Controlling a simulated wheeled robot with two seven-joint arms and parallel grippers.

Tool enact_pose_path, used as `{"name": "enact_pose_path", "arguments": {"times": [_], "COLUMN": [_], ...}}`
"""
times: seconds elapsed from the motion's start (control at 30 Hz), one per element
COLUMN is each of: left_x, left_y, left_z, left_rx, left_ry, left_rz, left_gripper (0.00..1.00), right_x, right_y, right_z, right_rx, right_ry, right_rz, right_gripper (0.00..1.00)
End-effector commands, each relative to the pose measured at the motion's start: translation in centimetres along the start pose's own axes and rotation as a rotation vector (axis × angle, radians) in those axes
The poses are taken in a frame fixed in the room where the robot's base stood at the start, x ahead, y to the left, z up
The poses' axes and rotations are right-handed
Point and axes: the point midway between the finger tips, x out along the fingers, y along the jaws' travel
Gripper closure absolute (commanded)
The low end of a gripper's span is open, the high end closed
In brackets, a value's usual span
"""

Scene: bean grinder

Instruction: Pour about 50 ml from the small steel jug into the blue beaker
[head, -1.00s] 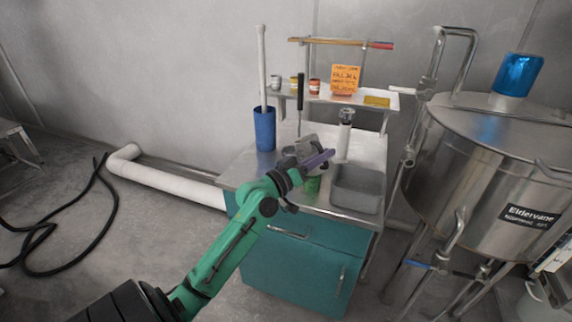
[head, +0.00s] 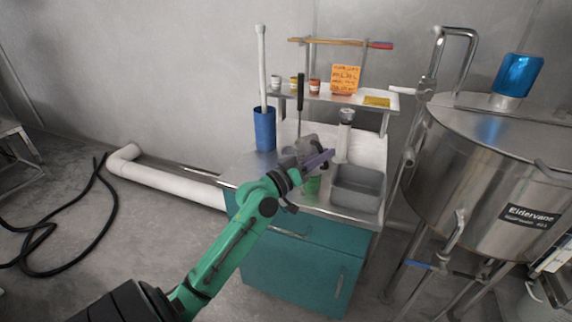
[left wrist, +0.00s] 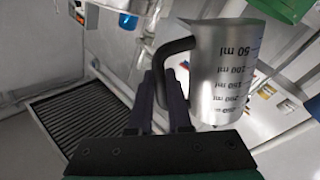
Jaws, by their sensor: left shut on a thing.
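My left gripper (head: 322,158), with purple fingers, is shut on the black handle of the small steel jug (head: 307,143), above the bench's worktop. In the left wrist view, the fingers (left wrist: 160,88) are at the handle and the steel jug (left wrist: 222,75) stands beside them. Its ml marks read upside down in that picture; its contents are hidden. A green cup-like thing (head: 313,185) is just below the gripper. I cannot make out a blue beaker for certain; a tall blue cylinder (head: 264,132) at the worktop's back left holds a long white rod. My right gripper is not in view.
A grey basin (head: 357,188) is right of the gripper, with a pale upright cylinder (head: 344,138) behind it. A shelf (head: 325,97) with small jars and an orange note (head: 345,79) is at the back. A large steel tank (head: 480,175) stands close on the right.

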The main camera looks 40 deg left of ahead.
Motion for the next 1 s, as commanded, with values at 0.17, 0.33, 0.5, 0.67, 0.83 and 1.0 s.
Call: {"name": "enact_pose_path", "arguments": {"times": [0.17, 0.33, 0.5, 0.67, 0.83, 1.0], "left_x": [0.1, 0.8, 1.1, 1.2, 1.2, 1.2], "left_y": [0.2, 1.7, 1.9, 1.9, 1.9, 1.9], "left_z": [-0.2, -0.2, 2.3, 3.4, 3.5, 3.5], "left_rx": [0.017, 0.162, 0.366, 0.473, 0.486, 0.484], "left_ry": [-0.003, -0.055, -0.124, -0.157, -0.16, -0.16], "left_rz": [0.0, -0.006, -0.017, -0.023, -0.024, -0.023], "left_gripper": [1.0, 1.0, 1.0, 1.0, 1.0, 1.0], "right_x": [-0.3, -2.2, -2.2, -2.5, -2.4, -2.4], "right_y": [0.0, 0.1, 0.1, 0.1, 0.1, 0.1], "right_z": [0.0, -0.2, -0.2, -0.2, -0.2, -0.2], "right_rx": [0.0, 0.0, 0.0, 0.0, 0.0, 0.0], "right_ry": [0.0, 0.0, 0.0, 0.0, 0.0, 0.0], "right_rz": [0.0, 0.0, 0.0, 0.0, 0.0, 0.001], "right_gripper": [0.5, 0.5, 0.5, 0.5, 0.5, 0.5]}}
